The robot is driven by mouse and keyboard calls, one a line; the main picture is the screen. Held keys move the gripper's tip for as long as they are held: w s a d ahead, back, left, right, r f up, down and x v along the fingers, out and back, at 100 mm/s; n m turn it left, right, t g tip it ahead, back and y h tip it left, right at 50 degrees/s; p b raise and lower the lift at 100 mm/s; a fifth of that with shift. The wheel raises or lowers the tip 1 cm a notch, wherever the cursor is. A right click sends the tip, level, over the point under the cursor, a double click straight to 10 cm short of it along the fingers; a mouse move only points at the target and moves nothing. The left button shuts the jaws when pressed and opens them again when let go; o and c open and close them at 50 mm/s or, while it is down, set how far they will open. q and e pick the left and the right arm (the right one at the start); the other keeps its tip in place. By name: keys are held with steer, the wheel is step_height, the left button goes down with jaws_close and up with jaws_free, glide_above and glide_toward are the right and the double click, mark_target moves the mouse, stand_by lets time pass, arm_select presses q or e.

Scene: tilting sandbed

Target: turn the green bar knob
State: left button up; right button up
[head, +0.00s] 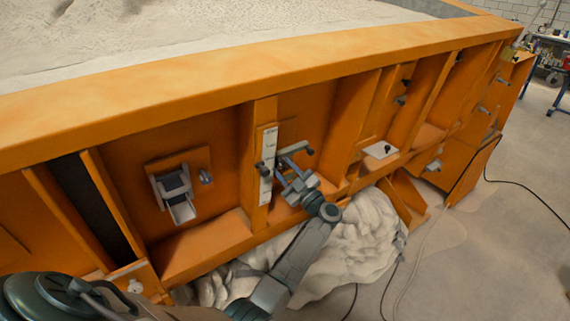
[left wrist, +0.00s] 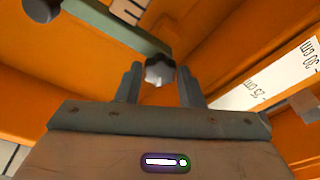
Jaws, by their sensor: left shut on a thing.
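A grey-green bar (head: 294,148) with dark ends stands out from the orange side of the sandbed, beside the white scale strip. In the left wrist view, the bar (left wrist: 115,24) runs from a dark round cap (left wrist: 42,9) at top left to a lobed grey knob (left wrist: 159,70) with a pale face. I take this knob as the green bar knob. My left gripper (head: 287,171) is at the bar. In the left wrist view, the left gripper's two fingers (left wrist: 160,88) are on either side of the lobed knob, shut on it. My right gripper is not seen.
A grey latch box (head: 174,185) with an open flap is to the left. A white plate (head: 380,150) and several handles are to the right. A pale crumpled heap (head: 365,228) lies below.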

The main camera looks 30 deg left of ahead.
arm_select(q)
steer(key=shift+m, duration=1)
steer(key=shift+s+f+m+t+p, duration=0.1)
steer(key=shift+m+t+p, duration=0.4)
steer(key=shift+m, duration=0.9)
steer(key=o, duration=0.7)
